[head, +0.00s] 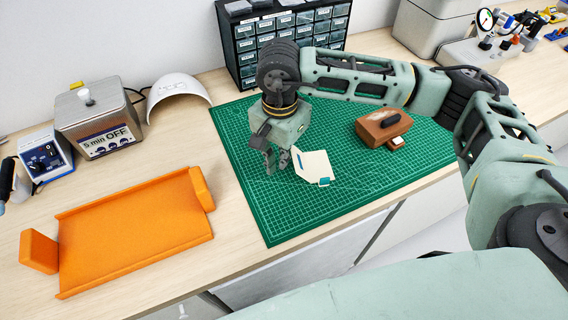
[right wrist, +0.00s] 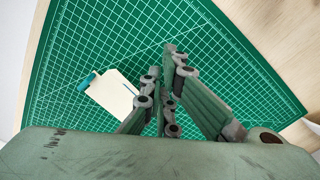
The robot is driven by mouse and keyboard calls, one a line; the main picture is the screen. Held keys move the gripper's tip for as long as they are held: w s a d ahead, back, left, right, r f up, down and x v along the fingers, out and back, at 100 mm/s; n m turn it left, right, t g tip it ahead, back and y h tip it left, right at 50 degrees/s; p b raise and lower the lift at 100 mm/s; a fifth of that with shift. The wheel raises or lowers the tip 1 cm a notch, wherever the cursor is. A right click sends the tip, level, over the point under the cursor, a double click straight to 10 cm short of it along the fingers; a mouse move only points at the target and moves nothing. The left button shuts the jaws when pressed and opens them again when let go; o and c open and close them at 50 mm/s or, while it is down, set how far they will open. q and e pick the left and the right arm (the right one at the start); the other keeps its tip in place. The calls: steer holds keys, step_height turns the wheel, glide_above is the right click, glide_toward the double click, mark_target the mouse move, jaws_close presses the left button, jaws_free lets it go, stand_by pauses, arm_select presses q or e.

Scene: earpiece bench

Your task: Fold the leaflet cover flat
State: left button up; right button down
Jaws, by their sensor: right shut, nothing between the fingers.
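The leaflet (head: 316,165) is a cream card with teal marks, lying on the green cutting mat (head: 335,215) in the head view. I cannot tell how far its cover stands up. My right gripper (head: 271,172) is shut and empty, pointing down just left of the leaflet, and it hides part of the leaflet's left side. In the right wrist view the leaflet (right wrist: 115,92) lies left of my right gripper's closed fingertips (right wrist: 170,52), with a teal edge at its upper left. My left gripper is not in view.
A brown box (head: 383,127) with a dark item on top stands on the mat right of the leaflet. An orange tray (head: 135,235) lies to the left. A drawer cabinet (head: 240,70) stands behind. The mat's front part is clear.

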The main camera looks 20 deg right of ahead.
mark_target(298, 158)
steer(key=shift+w+d+b, duration=0.1)
steer(key=shift+d+b, duration=0.6)
steer(key=shift+d, duration=1.1)
steer(key=shift+f, duration=0.1)
steer(key=shift+d+f+b, duration=0.2)
steer(key=shift+f+b, duration=0.6)
steer(key=shift+b, duration=0.1)
steer(key=shift+d+f+b, duration=0.2)
steer(key=shift+f+b, duration=0.6)
steer(key=shift+b, duration=0.05)
steer(key=shift+r+p, duration=1.95)
steer(key=shift+r, duration=2.6)
